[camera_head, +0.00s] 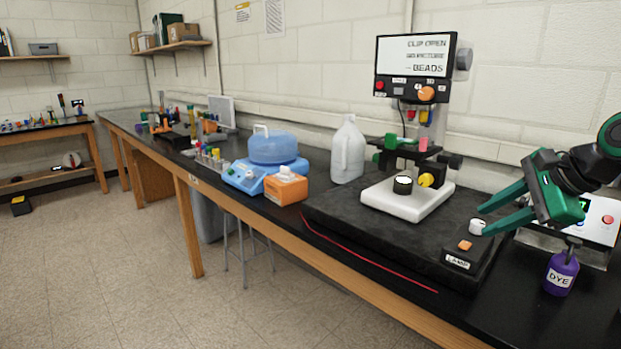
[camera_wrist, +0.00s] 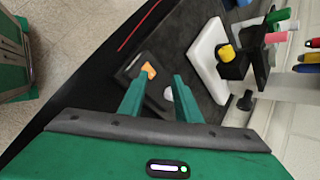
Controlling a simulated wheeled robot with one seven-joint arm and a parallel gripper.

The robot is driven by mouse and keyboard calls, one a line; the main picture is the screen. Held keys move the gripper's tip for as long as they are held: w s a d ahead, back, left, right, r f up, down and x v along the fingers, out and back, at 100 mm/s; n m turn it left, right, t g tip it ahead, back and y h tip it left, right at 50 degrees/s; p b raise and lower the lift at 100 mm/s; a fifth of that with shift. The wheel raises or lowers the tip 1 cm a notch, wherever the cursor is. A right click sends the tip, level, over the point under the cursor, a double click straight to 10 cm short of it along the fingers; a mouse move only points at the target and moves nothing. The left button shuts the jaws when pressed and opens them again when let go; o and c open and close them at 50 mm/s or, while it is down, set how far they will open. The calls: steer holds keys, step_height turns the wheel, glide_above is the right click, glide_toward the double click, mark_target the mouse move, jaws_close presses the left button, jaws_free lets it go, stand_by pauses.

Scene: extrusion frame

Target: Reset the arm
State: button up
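My gripper (camera_head: 489,212) is at the right of the head view, with green fingers spread apart and nothing between them. It hangs above the right end of the black bench, near a white knob (camera_head: 477,227) and a black box marked LAMP (camera_head: 464,254) with an orange switch. In the wrist view my gripper (camera_wrist: 155,82) also shows open and empty, with the orange switch (camera_wrist: 149,71) beyond the fingertips. A purple DYE bottle (camera_head: 562,274) stands below and right of the fingers.
A device with a white base (camera_head: 407,199) and a sign screen (camera_head: 415,56) stands on a black slab (camera_head: 370,234). A white jug (camera_head: 348,153), a blue-lidded device (camera_head: 273,148) and an orange tissue box (camera_head: 286,187) stand to the left. A scale-like device (camera_head: 604,218) is behind my gripper.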

steer(key=s+d+f+n+g+h, duration=0.1)
steer(key=s+f+n, duration=0.3)
steer(key=s, duration=0.4)
steer(key=s+d+f+n+g+h, duration=0.1)
steer(key=s+f+n+g, duration=0.3)
steer(key=s, duration=0.5)
steer(key=s+d+f+n+g+h, duration=0.1)
steer(key=s+d+f+n+g, duration=0.1)
steer(key=s+f+n, duration=0.2)
steer(key=s+f, duration=0.3)
steer(key=s, duration=0.1)
steer(key=shift+s+d+n, duration=0.25)
steer(key=shift+d+n, duration=0.05)
steer(key=shift+w+f+h, duration=0.2)
steer(key=shift+w+h, duration=0.1)
steer(key=shift+w, duration=0.35)
